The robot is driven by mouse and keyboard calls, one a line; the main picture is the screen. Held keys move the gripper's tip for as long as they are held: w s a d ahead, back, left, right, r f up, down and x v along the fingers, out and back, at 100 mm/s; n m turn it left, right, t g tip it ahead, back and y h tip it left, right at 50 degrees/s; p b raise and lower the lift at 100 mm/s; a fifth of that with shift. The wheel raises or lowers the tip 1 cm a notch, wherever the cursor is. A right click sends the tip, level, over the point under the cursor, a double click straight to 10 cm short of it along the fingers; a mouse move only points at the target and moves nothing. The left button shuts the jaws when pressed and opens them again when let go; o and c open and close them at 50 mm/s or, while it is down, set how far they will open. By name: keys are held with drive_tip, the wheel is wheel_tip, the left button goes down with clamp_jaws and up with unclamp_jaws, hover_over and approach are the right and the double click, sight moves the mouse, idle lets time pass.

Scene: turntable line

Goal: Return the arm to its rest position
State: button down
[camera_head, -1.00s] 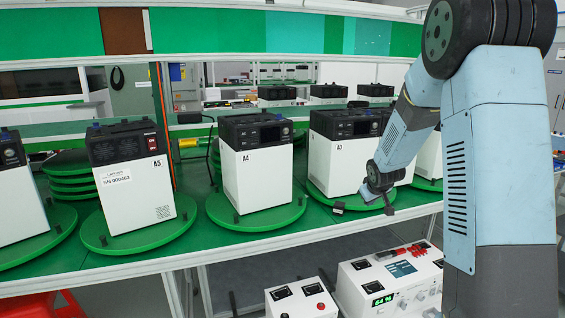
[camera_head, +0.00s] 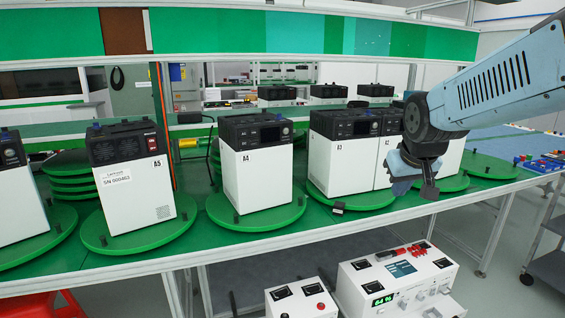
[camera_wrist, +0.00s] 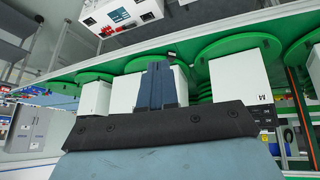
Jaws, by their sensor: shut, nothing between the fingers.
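My gripper (camera_head: 415,188) shows in the head view at the right, in front of the white unit marked A2 (camera_head: 396,152) and over the front edge of the green bench. It also shows in the wrist view (camera_wrist: 160,68), where its two dark fingers lie side by side with no gap. It is shut and holds nothing. My arm reaches in from the upper right and hides part of the units behind it.
White units A5 (camera_head: 133,185), A4 (camera_head: 257,170) and A3 (camera_head: 336,160) stand on green turntables along the bench. Instrument boxes (camera_head: 395,285) stand low in front. A dark cart (camera_head: 548,262) is at the right edge. The floor between cart and bench looks clear.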

drive_tip(key=s+a+r+m, duration=0.1)
drive_tip(key=s+a, duration=0.1)
drive_tip(key=s, duration=1.2)
drive_tip(key=shift+s+a+g+y, duration=0.25)
drive_tip(key=shift+s+g+y, duration=0.1)
drive_tip(key=shift+g+y, duration=0.05)
